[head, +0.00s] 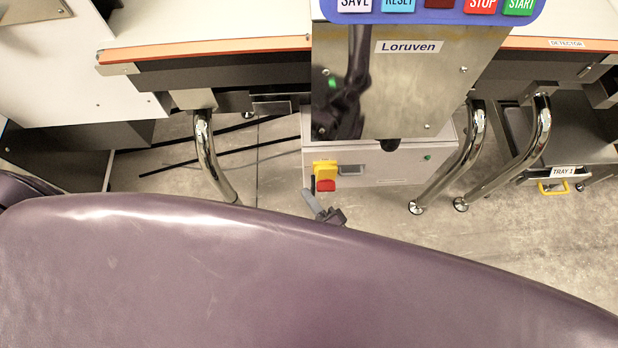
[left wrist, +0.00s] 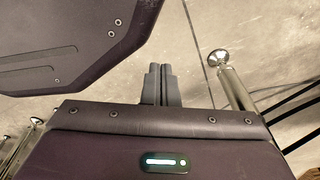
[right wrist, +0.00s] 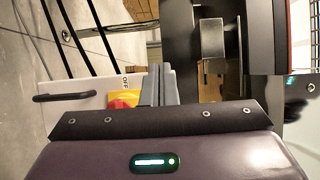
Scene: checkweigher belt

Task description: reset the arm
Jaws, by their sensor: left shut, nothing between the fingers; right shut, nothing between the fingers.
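My right gripper (head: 313,203) shows only in small part in the head view, just past the edge of my purple body, in front of the grey cabinet with the yellow and red switch. My left gripper does not show in the head view. In the left wrist view its fingers (left wrist: 162,72) are together and empty above the concrete floor. Most of both arms is hidden.
The grey cabinet (head: 390,174) carries a red and yellow switch (head: 325,175). A steel box labelled Loruven (head: 420,80) hangs above it. Chrome legs (head: 212,155) stand at left and right. TRAY 1 (head: 573,158) is at right. A chrome leg (left wrist: 236,88) stands near my left gripper.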

